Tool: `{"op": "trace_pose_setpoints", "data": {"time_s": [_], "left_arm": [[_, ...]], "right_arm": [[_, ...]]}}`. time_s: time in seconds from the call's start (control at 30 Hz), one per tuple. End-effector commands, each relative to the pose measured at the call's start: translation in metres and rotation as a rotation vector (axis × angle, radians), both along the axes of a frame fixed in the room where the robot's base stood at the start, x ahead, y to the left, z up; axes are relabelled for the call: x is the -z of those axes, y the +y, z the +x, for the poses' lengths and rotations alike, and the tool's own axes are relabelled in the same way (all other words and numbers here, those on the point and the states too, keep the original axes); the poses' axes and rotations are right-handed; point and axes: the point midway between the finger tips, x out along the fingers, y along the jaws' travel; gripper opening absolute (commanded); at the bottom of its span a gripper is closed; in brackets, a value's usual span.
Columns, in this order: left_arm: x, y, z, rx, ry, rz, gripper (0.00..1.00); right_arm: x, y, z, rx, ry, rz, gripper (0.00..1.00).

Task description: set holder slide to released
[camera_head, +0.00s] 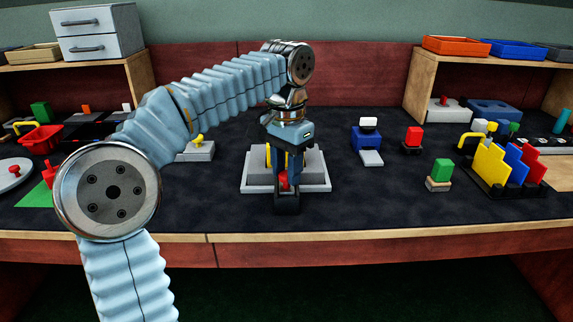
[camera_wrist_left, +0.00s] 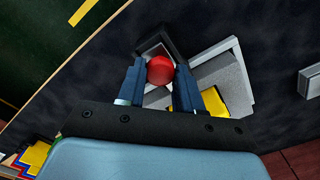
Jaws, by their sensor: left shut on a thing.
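A grey stepped holder (camera_head: 315,165) stands on a pale base plate at the middle of the dark table mat. Its red round knob (camera_head: 284,181) sits at the near side, by a dark block (camera_head: 287,205). My left gripper (camera_head: 284,172) points down over the holder, shut on the red knob. In the left wrist view the red knob (camera_wrist_left: 160,70) lies between the two blue fingers, and a yellow part (camera_wrist_left: 211,102) shows beside the right finger. My fingers hide part of the holder and the slide. My right gripper is not in view.
To the right stand a blue and white device (camera_head: 367,135), a red block (camera_head: 413,137), a green block (camera_head: 440,172) and a rack of coloured plates (camera_head: 500,165). A red tray (camera_head: 41,139) is at the left. Bare mat lies right of the holder.

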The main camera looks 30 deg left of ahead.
Motion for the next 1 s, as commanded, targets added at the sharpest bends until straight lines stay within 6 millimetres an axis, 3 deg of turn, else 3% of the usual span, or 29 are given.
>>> {"op": "trace_pose_setpoints", "data": {"time_s": [0.1,0.3,0.33,0.5,0.8,1.0], "left_arm": [[0.000,-0.006,-0.009,0.001,0.002,0.000,0.00],[0.001,-0.006,-0.009,0.003,0.006,-0.002,0.00],[0.001,-0.006,-0.010,0.003,0.007,-0.002,0.38],[0.000,-0.006,-0.009,0.002,0.004,-0.001,0.61],[-0.002,-0.005,-0.008,0.001,0.002,-0.001,0.61],[-0.021,-0.006,-0.009,0.001,0.001,0.000,0.61]], "right_arm": [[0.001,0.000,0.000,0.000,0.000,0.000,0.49],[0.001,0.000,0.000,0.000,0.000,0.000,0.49],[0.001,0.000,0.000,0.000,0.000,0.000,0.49],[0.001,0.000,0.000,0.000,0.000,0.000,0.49],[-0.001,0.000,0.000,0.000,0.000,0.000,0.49],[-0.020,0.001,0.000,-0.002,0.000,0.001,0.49]]}}
